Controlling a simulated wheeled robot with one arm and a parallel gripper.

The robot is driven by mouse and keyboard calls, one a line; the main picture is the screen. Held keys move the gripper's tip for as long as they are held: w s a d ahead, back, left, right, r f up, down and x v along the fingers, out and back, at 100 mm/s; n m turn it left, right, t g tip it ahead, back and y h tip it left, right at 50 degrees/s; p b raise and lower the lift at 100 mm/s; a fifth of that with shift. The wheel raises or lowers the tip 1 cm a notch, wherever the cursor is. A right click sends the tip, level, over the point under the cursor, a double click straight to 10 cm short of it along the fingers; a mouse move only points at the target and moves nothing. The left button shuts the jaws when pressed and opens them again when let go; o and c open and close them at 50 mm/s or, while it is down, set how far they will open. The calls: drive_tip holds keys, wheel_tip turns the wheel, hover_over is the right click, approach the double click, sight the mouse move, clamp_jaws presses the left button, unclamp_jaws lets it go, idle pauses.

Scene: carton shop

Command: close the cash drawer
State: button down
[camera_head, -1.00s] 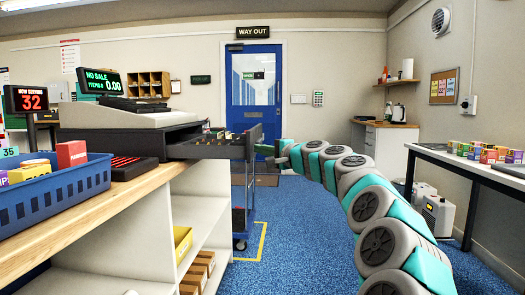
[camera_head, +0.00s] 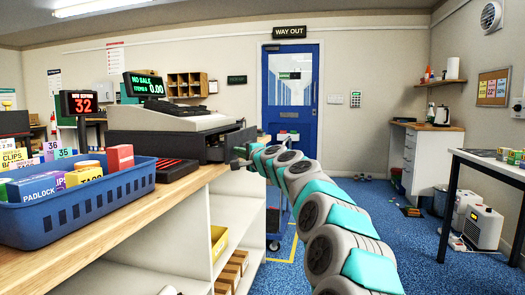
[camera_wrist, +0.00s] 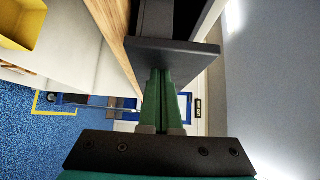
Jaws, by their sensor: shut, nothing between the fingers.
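The cash drawer (camera_head: 240,143) sits under the grey till (camera_head: 165,118) on the wooden counter.
A blue basket of small boxes (camera_head: 60,222) stands on the counter at left. A yellow bin (camera_head: 219,240) sits on the shelf below. A table (camera_head: 492,168) with cartons is at right. The blue floor between is largely open.

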sight(221, 152)
drive_tip(key=a, duration=0.2)
drive_tip(key=w+a+p, duration=0.1)
drive_tip(key=a, duration=0.1)
drive_tip(key=w+a, duration=0.1)
drive_tip(key=a, duration=0.1)
drive_tip(key=shift+r, duration=0.1)
drive_tip(key=shift+a+p, duration=0.3)
drive_tip(key=shift+a, duration=0.05)
